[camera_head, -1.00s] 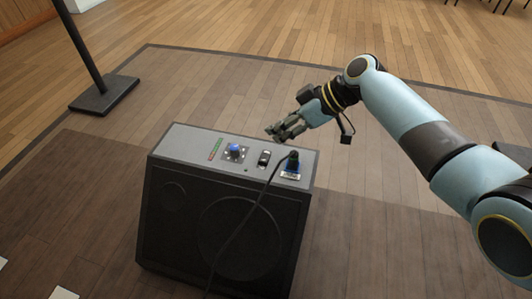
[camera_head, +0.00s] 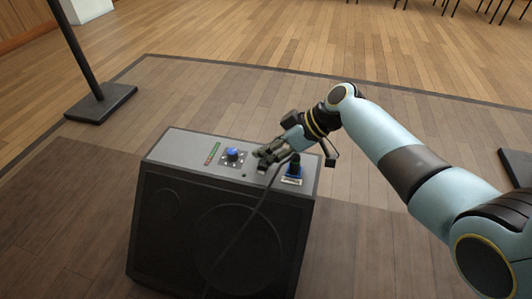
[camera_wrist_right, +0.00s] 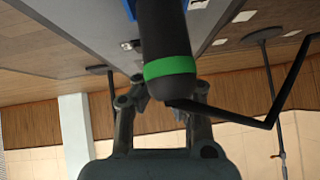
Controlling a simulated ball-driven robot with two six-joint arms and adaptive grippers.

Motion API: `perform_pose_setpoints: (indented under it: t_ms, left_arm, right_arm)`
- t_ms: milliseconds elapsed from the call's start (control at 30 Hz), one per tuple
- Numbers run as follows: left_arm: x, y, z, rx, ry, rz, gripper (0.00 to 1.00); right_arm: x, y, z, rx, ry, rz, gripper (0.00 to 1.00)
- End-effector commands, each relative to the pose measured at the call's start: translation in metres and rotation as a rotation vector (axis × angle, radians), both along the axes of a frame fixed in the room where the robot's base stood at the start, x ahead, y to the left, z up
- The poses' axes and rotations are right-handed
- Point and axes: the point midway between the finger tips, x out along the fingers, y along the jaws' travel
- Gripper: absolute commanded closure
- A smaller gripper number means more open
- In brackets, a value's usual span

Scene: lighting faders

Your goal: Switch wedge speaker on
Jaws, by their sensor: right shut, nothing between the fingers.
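The wedge speaker (camera_head: 158,230) stands on the floor in the head view, its grey control panel (camera_head: 186,140) facing up. A dark rocker switch (camera_head: 262,168) sits on the panel between a blue knob (camera_head: 232,154) and a blue power socket (camera_head: 292,180). My right gripper (camera_head: 261,157) is shut and empty, its fingertips over the switch's far end and hiding part of it. I cannot tell whether they touch it or which way the switch is tipped. My left gripper is out of view.
A black cable (camera_head: 240,232) runs from the plug (camera_head: 295,163) across the speaker's front, close beside my right gripper. A red and green level strip (camera_head: 212,153) lies left of the knob. A stand's base (camera_head: 100,103) is at the far left.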

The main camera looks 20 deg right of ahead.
Motion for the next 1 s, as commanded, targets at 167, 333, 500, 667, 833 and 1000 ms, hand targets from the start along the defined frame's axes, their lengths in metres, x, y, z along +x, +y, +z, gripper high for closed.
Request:
perform_pose_setpoints:
  t_ms: [167, 333, 500, 667, 833, 1000]
  left_arm:
    - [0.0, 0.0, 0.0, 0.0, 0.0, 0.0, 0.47]
    - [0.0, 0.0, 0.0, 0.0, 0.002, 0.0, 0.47]
    - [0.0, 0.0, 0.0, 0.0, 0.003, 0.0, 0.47]
    - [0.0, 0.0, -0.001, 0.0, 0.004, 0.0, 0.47]
    - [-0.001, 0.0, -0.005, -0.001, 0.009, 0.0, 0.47]
    - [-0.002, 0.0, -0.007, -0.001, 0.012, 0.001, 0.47]
  right_arm:
    - [0.0, 0.0, 0.001, 0.001, -0.001, 0.0, 1.0]
    - [-0.001, 0.001, -0.006, -0.036, -0.06, -0.002, 1.0]
    - [-0.001, 0.0, -0.006, -0.035, -0.056, -0.001, 1.0]
    - [0.001, -0.001, -0.006, -0.036, -0.055, -0.001, 1.0]
    - [0.008, -0.005, -0.007, -0.036, -0.055, -0.001, 1.0]
    - [0.012, -0.008, -0.006, -0.036, -0.055, 0.0, 1.0]
